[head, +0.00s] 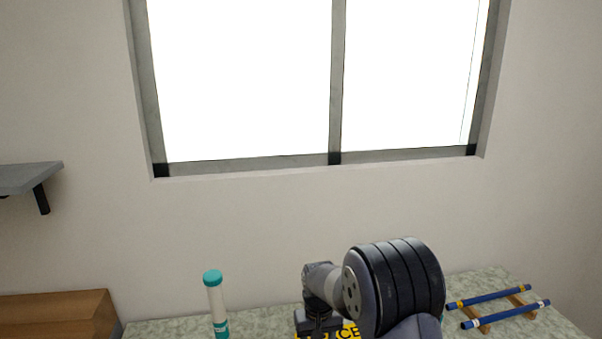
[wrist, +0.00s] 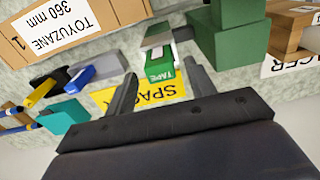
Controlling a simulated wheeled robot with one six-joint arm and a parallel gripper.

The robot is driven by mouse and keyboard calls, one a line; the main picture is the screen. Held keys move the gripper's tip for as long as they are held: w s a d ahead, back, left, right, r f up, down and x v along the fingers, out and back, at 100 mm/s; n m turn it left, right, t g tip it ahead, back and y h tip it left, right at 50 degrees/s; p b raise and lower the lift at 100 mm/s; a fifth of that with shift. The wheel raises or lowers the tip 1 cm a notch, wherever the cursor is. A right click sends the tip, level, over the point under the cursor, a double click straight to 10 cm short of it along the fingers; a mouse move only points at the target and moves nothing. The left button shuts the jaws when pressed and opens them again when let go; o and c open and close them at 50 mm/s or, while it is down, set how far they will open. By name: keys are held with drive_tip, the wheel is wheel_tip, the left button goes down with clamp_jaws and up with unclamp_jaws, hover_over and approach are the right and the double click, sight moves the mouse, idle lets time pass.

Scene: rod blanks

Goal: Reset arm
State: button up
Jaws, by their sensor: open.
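My gripper (head: 318,326) hangs over the speckled worktop (head: 165,328) at the bottom of the head view. In the wrist view its two fingers (wrist: 163,74) stand apart, open. A green and white box marked TAPE (wrist: 160,66) shows between and beyond the fingers; I see nothing gripped. Blue rods (head: 498,302) lie across a wooden rack (head: 523,309) at the right of the worktop.
A white tube with a teal cap (head: 216,304) stands left of my arm. The wrist view shows a yellow label (wrist: 118,97), a cardboard box marked TOYUZANE (wrist: 70,32), a teal box (wrist: 62,114) and green boxes (wrist: 240,35). A grey wall shelf (head: 28,178) is at left.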

wheel_tip(320, 180, down, 3)
drive_tip(key=shift+f+b, duration=0.1)
drive_tip(key=shift+b, duration=0.7)
wheel_tip(320, 180, up, 13)
drive_tip(key=b, duration=0.2)
wheel_tip(320, 180, down, 13)
drive_tip(key=shift+r+p, duration=0.1)
drive_tip(key=shift+p, duration=1.1)
wheel_tip(320, 180, up, 11)
drive_tip(key=p, duration=0.3)
drive_tip(key=shift+f, duration=0.2)
drive_tip(key=d+f+b, duration=1.1)
drive_tip(key=d, duration=0.1)
drive_tip(key=f, duration=0.3)
drive_tip(key=f+p, duration=0.1)
drive_tip(key=f, duration=0.5)
drive_tip(key=shift+w+d+f+p, duration=0.25)
drive_tip(key=shift+d+f+p, duration=0.05)
drive_tip(key=shift+f+p, duration=0.1)
wheel_tip(320, 180, up, 2)
drive_tip(key=shift+r+b, duration=0.1)
drive_tip(key=shift+b, duration=0.2)
drive_tip(key=shift+s+r, duration=0.1)
